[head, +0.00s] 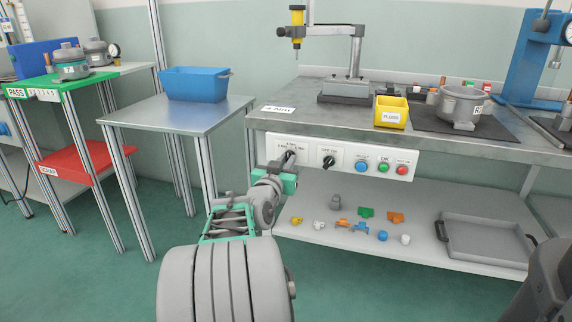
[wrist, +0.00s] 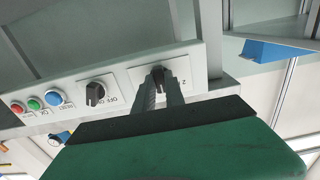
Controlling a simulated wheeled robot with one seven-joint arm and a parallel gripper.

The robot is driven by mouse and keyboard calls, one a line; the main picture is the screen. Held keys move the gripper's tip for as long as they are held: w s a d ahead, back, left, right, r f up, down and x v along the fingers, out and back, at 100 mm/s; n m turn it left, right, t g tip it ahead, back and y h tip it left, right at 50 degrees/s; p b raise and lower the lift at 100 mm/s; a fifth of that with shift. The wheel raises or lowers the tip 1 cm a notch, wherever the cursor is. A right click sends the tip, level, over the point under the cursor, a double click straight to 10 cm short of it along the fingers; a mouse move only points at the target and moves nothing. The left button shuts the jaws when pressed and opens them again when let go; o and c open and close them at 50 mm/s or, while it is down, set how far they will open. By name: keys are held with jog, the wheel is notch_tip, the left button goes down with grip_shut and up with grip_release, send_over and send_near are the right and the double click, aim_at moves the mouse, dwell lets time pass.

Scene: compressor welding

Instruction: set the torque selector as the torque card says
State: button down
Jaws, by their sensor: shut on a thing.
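The torque selector (head: 292,152) is a dark knob on the white plate under the bench's front edge, with small markings around it that are too small to read surely. It also shows in the wrist view (wrist: 158,74), at the tips of my fingers. My gripper (head: 287,162) is shut on the knob, one finger on each side, seen in the wrist view (wrist: 161,84). The fingers partly hide the knob, so its setting cannot be told. The white torque card (head: 279,109) lies at the bench top's left front edge and seems to read 4 Nm.
Right of the selector are an OFF/ON switch (head: 328,161) and blue, green and red buttons (head: 383,167). The bench (head: 450,147) holds a yellow PLUGS bin (head: 391,112) and a compressor (head: 461,104). Small coloured parts and a grey tray (head: 485,240) lie on the lower shelf.

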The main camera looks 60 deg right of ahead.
jog(key=shift+r, duration=0.15)
jog(key=c, duration=1.4)
grip_release()
jog(key=s+a+p, duration=0.1)
jog(key=a, duration=0.6)
jog(key=shift+s+a+p, duration=0.15)
jog(key=shift+a+p, duration=0.2)
